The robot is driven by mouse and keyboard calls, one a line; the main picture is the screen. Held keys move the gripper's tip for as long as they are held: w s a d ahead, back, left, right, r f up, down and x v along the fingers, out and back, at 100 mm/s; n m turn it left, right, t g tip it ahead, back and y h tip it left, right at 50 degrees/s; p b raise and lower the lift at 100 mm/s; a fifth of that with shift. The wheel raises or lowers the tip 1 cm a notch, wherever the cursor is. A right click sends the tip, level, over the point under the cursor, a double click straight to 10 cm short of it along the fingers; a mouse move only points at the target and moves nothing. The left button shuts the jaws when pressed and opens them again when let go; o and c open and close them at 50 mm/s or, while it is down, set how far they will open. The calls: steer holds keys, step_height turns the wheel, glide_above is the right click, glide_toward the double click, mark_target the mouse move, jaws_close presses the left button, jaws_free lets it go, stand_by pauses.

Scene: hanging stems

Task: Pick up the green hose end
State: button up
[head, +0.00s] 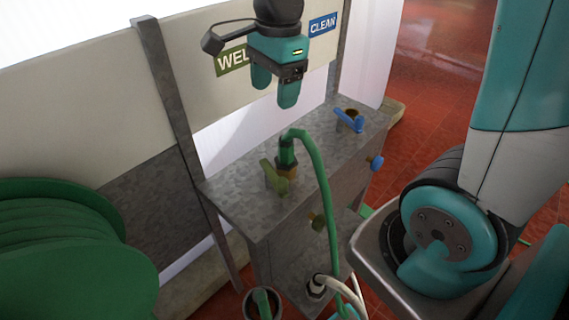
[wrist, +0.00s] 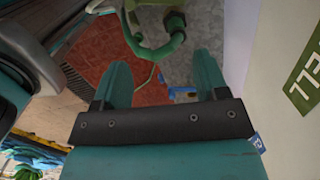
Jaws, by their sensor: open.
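The green hose end (head: 287,152) stands upright at a brass fitting (head: 289,170) on top of the grey metal cabinet (head: 235,200). From there the green hose (head: 323,185) arches over and hangs down the cabinet's front. An olive valve handle (head: 273,178) is beside the fitting. My gripper (head: 274,90) is open and empty, above the hose end and apart from it, fingers pointing down. In the wrist view, the green hose (wrist: 168,50) curves beyond the open fingers of my gripper (wrist: 161,68); the hose end (wrist: 175,22) shows near the top edge.
A blue-handled valve (head: 349,121) stands further right on the cabinet; a blue knob (head: 375,162) sticks out in front. A pale panel with a green sign (head: 232,60) and a blue sign (head: 322,25) is behind. A green hose reel (head: 70,260) fills the lower left.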

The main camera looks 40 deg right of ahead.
steer(key=w+d+f+m+h+b, duration=0.1)
steer(key=w+d+f+m, duration=0.25)
steer(key=m, duration=0.35)
glide_toward(285, 149)
steer(key=f, duration=0.4)
steer(key=w+f, duration=0.1)
steer(key=f, duration=0.1)
steer(key=shift+w+d+f+p, duration=0.1)
steer(key=shift+d+f+p, duration=0.05)
steer(key=shift+d+p, duration=0.2)
steer(key=shift+w+d+f+p, duration=0.15)
steer(key=shift+f+p, duration=0.15)
steer(key=shift+f, duration=1.05)
steer(key=shift+w+a+f+p, duration=0.1)
steer(key=shift+f+p, duration=0.15)
steer(key=shift+f, duration=1.1)
steer(key=c, duration=1)
steer(key=shift+r, duration=0.1)
